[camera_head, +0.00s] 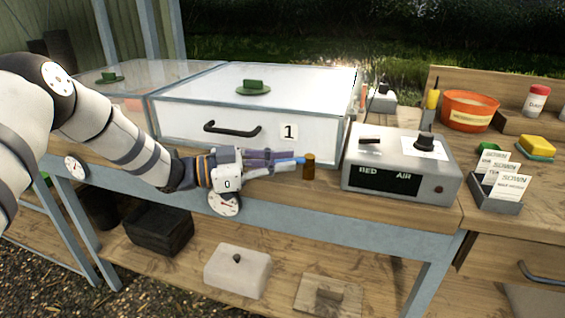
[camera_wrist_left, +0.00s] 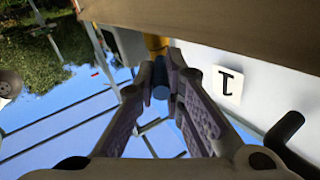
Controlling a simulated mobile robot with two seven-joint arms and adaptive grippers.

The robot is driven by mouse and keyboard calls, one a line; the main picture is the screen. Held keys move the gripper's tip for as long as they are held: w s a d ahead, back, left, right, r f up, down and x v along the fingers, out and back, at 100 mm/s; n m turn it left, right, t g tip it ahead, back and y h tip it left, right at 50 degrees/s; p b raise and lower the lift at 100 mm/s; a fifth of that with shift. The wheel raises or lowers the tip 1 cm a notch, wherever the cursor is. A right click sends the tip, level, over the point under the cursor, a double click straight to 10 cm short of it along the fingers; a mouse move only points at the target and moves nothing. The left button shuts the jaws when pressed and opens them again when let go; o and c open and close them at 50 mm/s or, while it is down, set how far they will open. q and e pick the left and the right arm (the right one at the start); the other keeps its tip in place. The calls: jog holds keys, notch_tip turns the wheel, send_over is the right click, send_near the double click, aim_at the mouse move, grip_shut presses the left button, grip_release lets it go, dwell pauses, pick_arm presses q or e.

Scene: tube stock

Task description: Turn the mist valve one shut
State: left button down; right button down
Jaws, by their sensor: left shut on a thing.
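In the left wrist view the blue handle (camera_wrist_left: 160,91) sits between the fingertips (camera_wrist_left: 161,84), with the yellow-brown valve body (camera_wrist_left: 156,45) just beyond. The fingers hide part of the handle. My right gripper is out of view.
A grey control box (camera_head: 401,163) marked BED and AIR stands close right of the valve. The box's black handle (camera_head: 232,130) is just above my gripper. A round gauge (camera_head: 224,203) hangs on the bench front below it. Seed packets (camera_head: 503,178) stand at right.

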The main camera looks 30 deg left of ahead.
pick_arm(q)
jog(key=c, duration=1.7)
grip_release()
jog(key=shift+w, duration=0.1)
jog(key=shift+o, duration=0.2)
jog(key=v, duration=1.2)
jog(key=shift+d, duration=0.1)
jog(key=shift+c, duration=0.2)
